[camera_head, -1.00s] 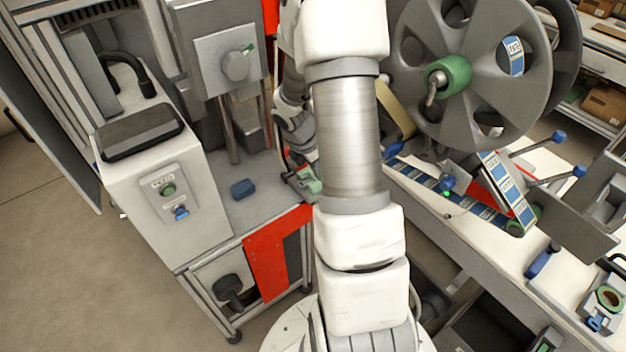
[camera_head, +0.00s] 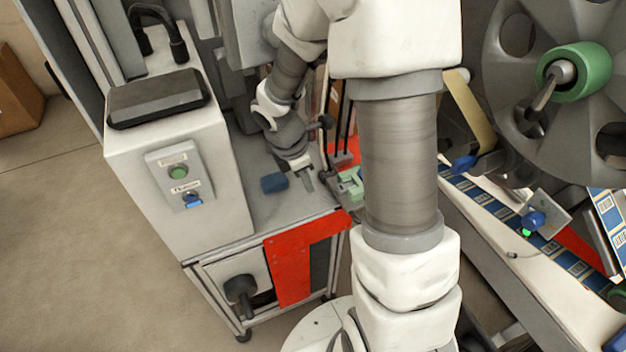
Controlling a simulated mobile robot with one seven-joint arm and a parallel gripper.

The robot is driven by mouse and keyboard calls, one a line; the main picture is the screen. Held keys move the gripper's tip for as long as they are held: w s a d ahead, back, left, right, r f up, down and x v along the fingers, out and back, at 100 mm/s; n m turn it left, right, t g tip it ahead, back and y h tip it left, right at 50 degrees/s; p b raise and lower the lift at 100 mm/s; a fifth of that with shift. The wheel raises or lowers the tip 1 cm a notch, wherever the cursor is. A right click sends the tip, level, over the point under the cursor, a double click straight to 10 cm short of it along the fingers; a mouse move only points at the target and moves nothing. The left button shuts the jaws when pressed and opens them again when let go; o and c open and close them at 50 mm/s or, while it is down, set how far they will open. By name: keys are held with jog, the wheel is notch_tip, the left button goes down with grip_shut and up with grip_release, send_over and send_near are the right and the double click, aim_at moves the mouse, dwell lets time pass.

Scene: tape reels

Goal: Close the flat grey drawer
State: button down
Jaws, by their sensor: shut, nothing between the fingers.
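The fingers are small here and look shut and empty. The gripper is just right of a small blue block (camera_head: 274,183), with a visible gap between them. I cannot pick out a flat grey drawer with certainty. My arm hides part of the middle of the view.
A white control box (camera_head: 180,150) with green and blue buttons stands left of the worktop. A red panel (camera_head: 290,262) is on the cart's front. A large grey reel (camera_head: 530,90) and a white conveyor table (camera_head: 520,285) are on the right. Open floor lies at left.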

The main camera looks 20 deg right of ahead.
aim_at(340, 188)
jog(key=b+x, duration=0.2)
jog(key=x, duration=0.6)
jog(key=d, duration=0.1)
jog(key=d+r, duration=0.1)
jog(key=shift+w+d, duration=0.1)
jog(key=shift+d, duration=0.8)
jog(key=shift+d+r+p, duration=0.1)
jog(key=shift+d+p, duration=0.7)
jog(key=shift+d, duration=0.65)
